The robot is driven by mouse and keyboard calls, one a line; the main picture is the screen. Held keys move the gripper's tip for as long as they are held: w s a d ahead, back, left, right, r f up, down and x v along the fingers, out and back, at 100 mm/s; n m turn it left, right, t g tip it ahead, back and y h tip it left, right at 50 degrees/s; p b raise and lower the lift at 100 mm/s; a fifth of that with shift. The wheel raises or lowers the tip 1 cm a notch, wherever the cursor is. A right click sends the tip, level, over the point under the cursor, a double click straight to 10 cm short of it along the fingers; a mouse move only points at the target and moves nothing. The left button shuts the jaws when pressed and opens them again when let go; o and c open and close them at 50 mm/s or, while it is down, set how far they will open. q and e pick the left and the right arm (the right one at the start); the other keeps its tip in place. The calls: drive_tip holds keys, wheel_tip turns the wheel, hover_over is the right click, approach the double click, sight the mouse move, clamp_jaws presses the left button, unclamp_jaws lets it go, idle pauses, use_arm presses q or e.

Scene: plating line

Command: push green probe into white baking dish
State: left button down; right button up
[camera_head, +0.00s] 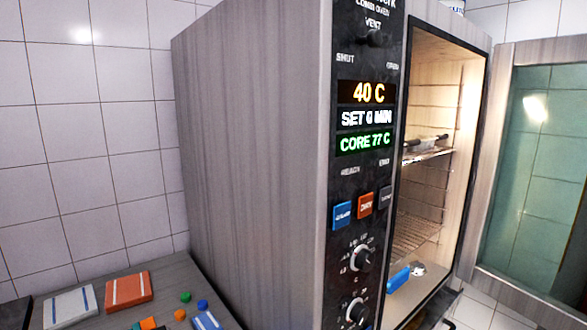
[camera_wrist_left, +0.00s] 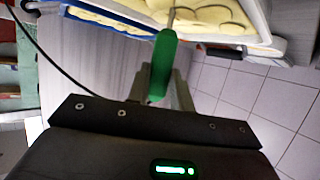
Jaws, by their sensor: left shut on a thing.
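In the left wrist view my left gripper (camera_wrist_left: 160,92) is shut on the green probe (camera_wrist_left: 163,62) by its handle. The probe's thin metal shaft points up the picture, to a white baking dish (camera_wrist_left: 268,17) with pale yellow, sliced-looking food (camera_wrist_left: 214,16). The shaft overlaps the near edge of the food. I cannot tell whether the tip is in the food or only in front of it. A blue-rimmed dish (camera_wrist_left: 92,16) with similar food is beside it on the left. The head view shows neither the probe nor the white dish clearly. My right gripper is not in view.
A tall oven (camera_head: 260,130) stands with its glass door (camera_head: 545,150) open to the right. Wire racks (camera_head: 415,235) show inside. A blue object (camera_head: 398,279) is low at the opening. A black cable (camera_wrist_left: 48,62) runs left of the probe. Cloths and small caps lie on the left counter (camera_head: 175,275).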

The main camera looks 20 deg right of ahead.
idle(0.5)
use_arm(q)
drive_tip(key=c, duration=1.2)
unclamp_jaws()
drive_tip(key=shift+o, duration=0.2)
drive_tip(key=b+v, duration=0.3)
drive_tip(key=v, duration=0.7)
drive_tip(key=shift+s+a, duration=0.25)
drive_tip(key=shift+s, duration=0.05)
